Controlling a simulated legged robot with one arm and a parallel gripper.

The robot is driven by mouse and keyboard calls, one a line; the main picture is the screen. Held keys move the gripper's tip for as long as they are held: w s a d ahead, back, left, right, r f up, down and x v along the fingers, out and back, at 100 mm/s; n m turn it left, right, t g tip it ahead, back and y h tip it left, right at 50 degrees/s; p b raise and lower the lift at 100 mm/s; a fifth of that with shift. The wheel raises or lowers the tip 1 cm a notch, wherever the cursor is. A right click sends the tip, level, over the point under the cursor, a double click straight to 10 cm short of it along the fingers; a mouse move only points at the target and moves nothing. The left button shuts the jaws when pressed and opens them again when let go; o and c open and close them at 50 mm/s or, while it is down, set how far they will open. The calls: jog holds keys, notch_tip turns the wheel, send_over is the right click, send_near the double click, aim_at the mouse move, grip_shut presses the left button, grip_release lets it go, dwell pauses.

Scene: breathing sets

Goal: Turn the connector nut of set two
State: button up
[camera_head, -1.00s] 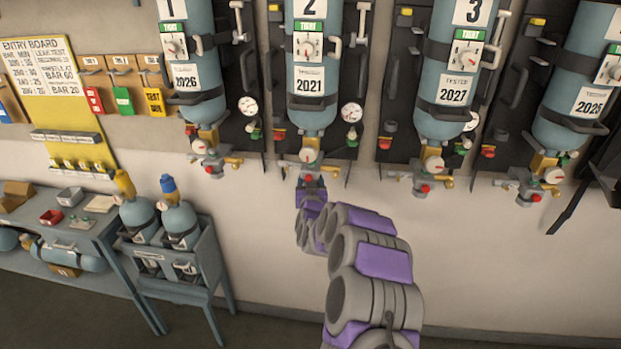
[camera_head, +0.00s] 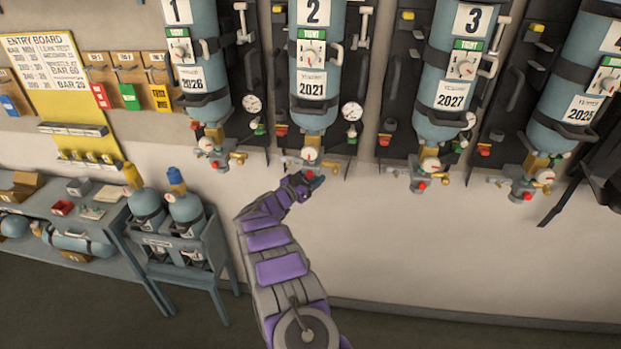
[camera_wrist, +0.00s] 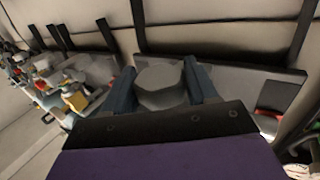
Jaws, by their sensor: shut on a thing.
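Set two (camera_head: 318,118) is a blue cylinder hanging upright on the wall, marked 2 and 2021, with a small gauge (camera_head: 310,154) and valve fittings at its lower end. My gripper (camera_head: 314,182) is at these fittings, just below the gauge. In the wrist view, its two dark blue-grey fingers stand on either side of a grey, faceted connector nut (camera_wrist: 160,86) and are shut on it. The nut's far side is hidden. In the head view my gripper covers the nut.
Set one (camera_head: 203,70) hangs to the left and set three (camera_head: 447,85) to the right, with similar fittings. A fourth cylinder (camera_head: 580,85) hangs further right. A grey stand with two cylinders (camera_head: 185,208) is at the lower left. The wall below the sets is clear.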

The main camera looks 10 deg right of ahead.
jog(key=shift+d+r+m+g+h+b, duration=0.1)
jog(key=shift+d+m+g+h+b, duration=0.1)
jog(key=shift+m+g+h+b, duration=1.25)
jog(key=shift+r+g, duration=0.25)
jog(key=shift+g, duration=0.2)
jog(key=o, duration=1)
jog(key=shift+w+d+f, duration=0.1)
jog(key=shift+d+f, duration=0.05)
jog(key=shift+c, duration=0.2)
jog(key=v, duration=1.7)
jog(key=shift+a+p, duration=0.25)
jog(key=shift+p, duration=0.1)
